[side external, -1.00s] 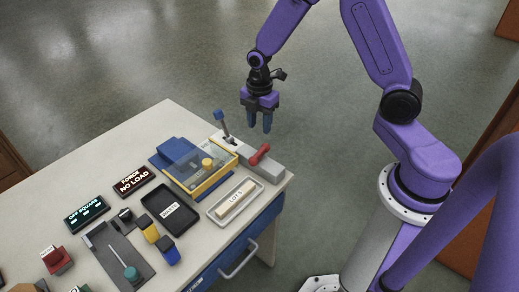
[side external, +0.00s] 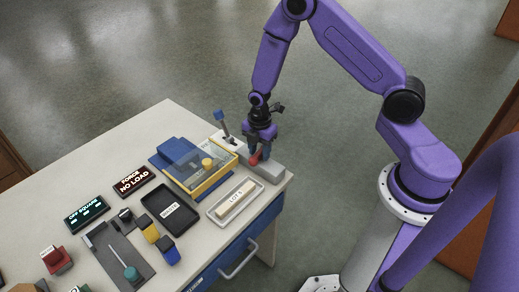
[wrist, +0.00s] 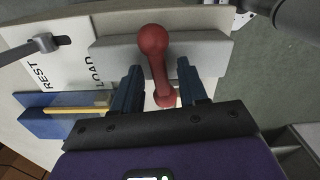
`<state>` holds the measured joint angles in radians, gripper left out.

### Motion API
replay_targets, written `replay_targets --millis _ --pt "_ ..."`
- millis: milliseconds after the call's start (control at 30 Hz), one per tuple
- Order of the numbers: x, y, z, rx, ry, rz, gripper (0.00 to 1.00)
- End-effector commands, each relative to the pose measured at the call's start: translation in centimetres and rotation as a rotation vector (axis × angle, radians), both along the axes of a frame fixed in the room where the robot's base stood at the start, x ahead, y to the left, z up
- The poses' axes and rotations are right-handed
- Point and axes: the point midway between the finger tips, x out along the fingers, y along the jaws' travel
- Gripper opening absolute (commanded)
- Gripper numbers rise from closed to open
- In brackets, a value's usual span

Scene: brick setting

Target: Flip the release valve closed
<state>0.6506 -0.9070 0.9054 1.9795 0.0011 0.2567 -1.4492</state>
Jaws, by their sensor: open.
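The valve handle is a red lever, seen in the wrist view (wrist: 155,55) lying across a light grey block (wrist: 205,50). In the side view the red lever (side external: 255,158) shows only partly, with my gripper over it. My gripper (side external: 259,152) is low over the grey block. In the wrist view its blue fingers (wrist: 158,88) stand apart, one on each side of the lever. Whether they touch it I cannot tell. White plate lettering by the block reads "REST" and "LOAD".
A second lever with a blue knob (side external: 218,116) stands left of my gripper. Two displays (side external: 132,181) stand at left.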

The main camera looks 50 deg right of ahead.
Motion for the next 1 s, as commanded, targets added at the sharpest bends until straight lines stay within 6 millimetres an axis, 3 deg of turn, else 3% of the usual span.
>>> replay_targets --millis 167,300,1000 --pt "0.02 0.0 0.02 0.0 -0.001 0.0 0.43" --pt "0.01 0.0 0.03 0.0 0.0 0.0 0.0" --pt "0.03 0.0 0.07 0.0 0.0 -0.153 0.0"
